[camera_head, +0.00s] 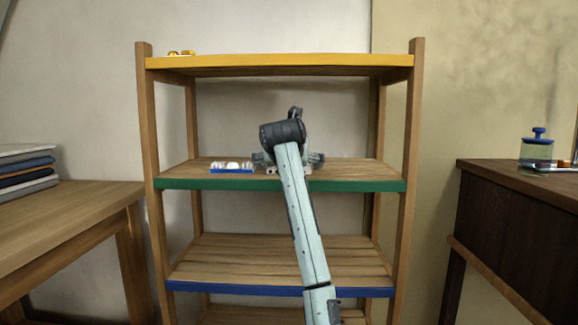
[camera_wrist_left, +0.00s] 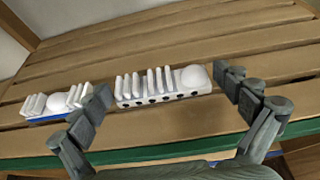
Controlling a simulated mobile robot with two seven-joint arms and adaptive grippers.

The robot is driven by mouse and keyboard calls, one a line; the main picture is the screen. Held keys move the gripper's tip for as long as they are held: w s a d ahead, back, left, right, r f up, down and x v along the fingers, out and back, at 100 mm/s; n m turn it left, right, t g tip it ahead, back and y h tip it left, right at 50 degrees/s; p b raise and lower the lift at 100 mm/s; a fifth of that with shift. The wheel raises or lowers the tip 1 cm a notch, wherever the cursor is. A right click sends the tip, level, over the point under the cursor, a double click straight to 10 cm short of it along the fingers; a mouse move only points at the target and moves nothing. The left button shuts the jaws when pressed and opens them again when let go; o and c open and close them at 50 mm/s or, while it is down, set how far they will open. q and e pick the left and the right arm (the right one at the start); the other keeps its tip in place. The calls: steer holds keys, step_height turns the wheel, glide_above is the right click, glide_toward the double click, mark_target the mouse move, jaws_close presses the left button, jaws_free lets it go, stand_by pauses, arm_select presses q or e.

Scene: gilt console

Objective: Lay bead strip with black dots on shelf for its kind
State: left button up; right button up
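The white bead strip with black dots (camera_wrist_left: 160,88) lies on the planks of the green-edged middle shelf (camera_head: 345,186). It has several upright ribs, a round white dome at its right end and black dots along its front. My left gripper (camera_wrist_left: 165,83) is open, with one finger beyond each end of the strip and small gaps showing. In the head view my left gripper (camera_head: 289,160) is over this shelf and hides most of the strip. A similar white strip with a blue front (camera_head: 232,168) sits just to the left; it also shows in the left wrist view (camera_wrist_left: 57,102). My right gripper is out of view.
The yellow-edged top shelf (camera_head: 280,61) holds small gold pieces (camera_head: 181,53) at its left. The blue-edged lower shelf (camera_head: 240,288) looks bare. A wooden table (camera_head: 70,215) stands left, a dark cabinet (camera_head: 510,215) right. The green-edged shelf's right part is free.

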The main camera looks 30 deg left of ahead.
arm_select(q)
steer(key=shift+r, duration=0.15)
steer(key=v, duration=1.2)
